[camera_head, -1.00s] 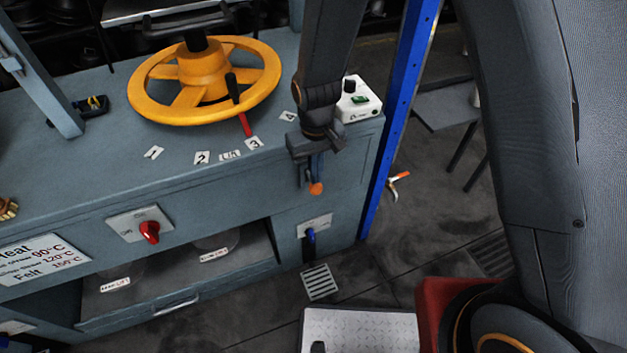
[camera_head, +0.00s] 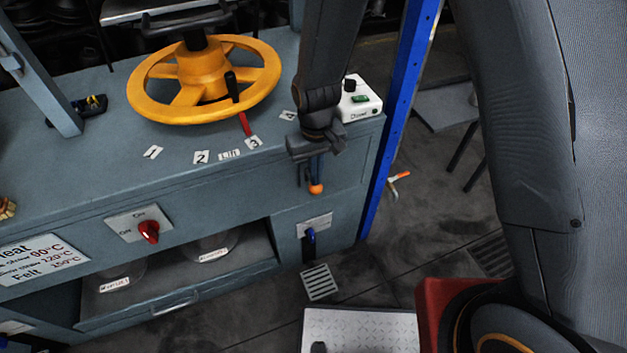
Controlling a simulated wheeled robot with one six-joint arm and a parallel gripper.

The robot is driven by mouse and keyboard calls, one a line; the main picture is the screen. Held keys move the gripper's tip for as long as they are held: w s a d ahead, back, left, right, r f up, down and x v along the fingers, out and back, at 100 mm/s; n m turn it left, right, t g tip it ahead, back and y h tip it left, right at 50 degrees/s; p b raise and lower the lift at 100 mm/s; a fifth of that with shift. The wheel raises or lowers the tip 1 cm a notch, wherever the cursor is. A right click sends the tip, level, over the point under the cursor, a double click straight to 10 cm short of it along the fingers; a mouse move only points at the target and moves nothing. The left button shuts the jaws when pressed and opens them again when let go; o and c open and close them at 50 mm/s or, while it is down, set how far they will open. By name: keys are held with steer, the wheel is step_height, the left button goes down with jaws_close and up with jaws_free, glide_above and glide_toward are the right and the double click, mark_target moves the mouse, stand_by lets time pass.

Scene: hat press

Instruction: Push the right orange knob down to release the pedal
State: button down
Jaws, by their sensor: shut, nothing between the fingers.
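An orange round knob (camera_head: 316,189) sits at the lower end of a blue lever (camera_head: 317,167) at the right part of the press cabinet's front. My gripper (camera_head: 304,182) is shut and points down right at this lever, partly covering it. Its fingertips look close beside the knob; I cannot tell whether they touch it. A second orange-tipped handle (camera_head: 401,175) shows farther right, beyond the blue post. A metal tread plate (camera_head: 360,335) low in the picture may be the pedal, but I cannot tell.
The blue-grey cabinet (camera_head: 350,205) carries a yellow handwheel (camera_head: 205,80), a red switch (camera_head: 148,231) and a white control box (camera_head: 358,100). A blue post (camera_head: 400,100) stands just right of my gripper. A floor grate (camera_head: 320,282) lies below.

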steer(key=shift+f+b, duration=0.8)
steer(key=shift+f, duration=0.95)
steer(key=shift+r, duration=0.1)
step_height(320, 180, up, 8)
steer(key=p, duration=0.6)
stand_by(0.5)
steer(key=s+d+r+m, duration=0.2)
steer(key=s+d+r, duration=0.3)
steer(key=d+r, duration=0.3)
steer(key=s+d+r+m+t, duration=0.1)
steer(key=s+d+r+m, duration=0.2)
steer(key=d+r, duration=0.6)
steer(key=s+d, duration=0.2)
steer(key=d, duration=0.3)
steer(key=shift+d+r, duration=0.15)
steer(key=shift+d, duration=0.1)
